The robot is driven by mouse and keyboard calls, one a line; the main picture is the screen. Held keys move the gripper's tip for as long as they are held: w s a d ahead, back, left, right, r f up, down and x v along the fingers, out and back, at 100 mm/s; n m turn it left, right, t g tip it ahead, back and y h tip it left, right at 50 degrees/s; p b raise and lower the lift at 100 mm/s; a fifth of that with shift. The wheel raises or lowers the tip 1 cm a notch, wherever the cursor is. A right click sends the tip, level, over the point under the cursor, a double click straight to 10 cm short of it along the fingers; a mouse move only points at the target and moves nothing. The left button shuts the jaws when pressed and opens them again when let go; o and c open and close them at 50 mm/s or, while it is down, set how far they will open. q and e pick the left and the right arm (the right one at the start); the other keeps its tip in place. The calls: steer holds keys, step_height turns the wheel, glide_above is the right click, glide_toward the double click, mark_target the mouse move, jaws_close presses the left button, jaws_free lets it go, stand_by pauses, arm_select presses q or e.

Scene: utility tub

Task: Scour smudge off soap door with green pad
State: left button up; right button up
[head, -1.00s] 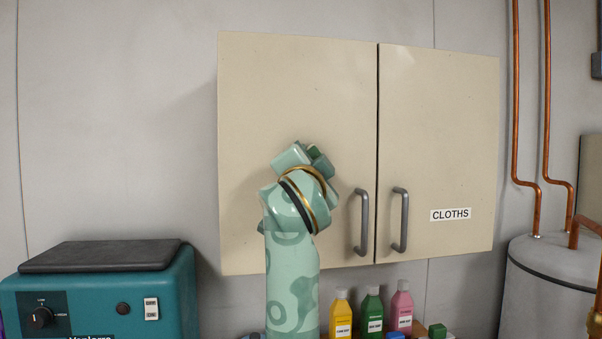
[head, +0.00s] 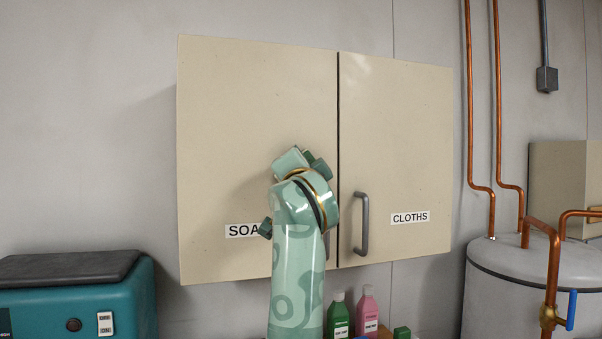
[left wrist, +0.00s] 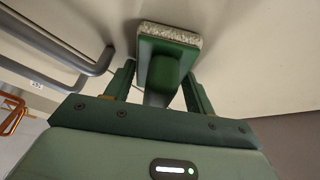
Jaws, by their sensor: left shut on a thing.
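The soap door (head: 240,120) is the left cream door of the wall cabinet, shut, its "SOAP" label (head: 240,231) partly covered by my arm. My left gripper (head: 314,162) is in front of this door, near the seam between the doors. In the left wrist view, my left gripper (left wrist: 158,78) is shut on the green pad (left wrist: 165,50), a green block with a pale speckled face turned to the door. The pad is close to the door; I cannot tell whether they touch. No smudge shows; my arm hides part of the door. My right gripper is not in view.
A grey bar handle (head: 361,224) stands out from the cloths door (head: 400,130); the soap door's handle is mostly behind my arm. Bottles (head: 338,318) stand below the cabinet. A teal machine (head: 90,300) is at left, a grey tank (head: 500,290) with copper pipes at right.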

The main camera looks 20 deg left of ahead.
arm_select(q)
steer(key=s+d, duration=0.1)
steer(key=s+d+b, duration=0.1)
steer(key=s, duration=0.1)
steer(key=s+d, duration=0.1)
steer(key=shift+s+d, duration=0.25)
steer(key=shift+s, duration=0.1)
steer(key=shift+s+d+b, duration=0.25)
steer(key=shift+s+d, duration=0.2)
steer(key=shift+s, duration=0.2)
steer(key=shift+s+d+b, duration=0.2)
steer(key=shift+s+d, duration=0.25)
steer(key=shift+s, duration=0.15)
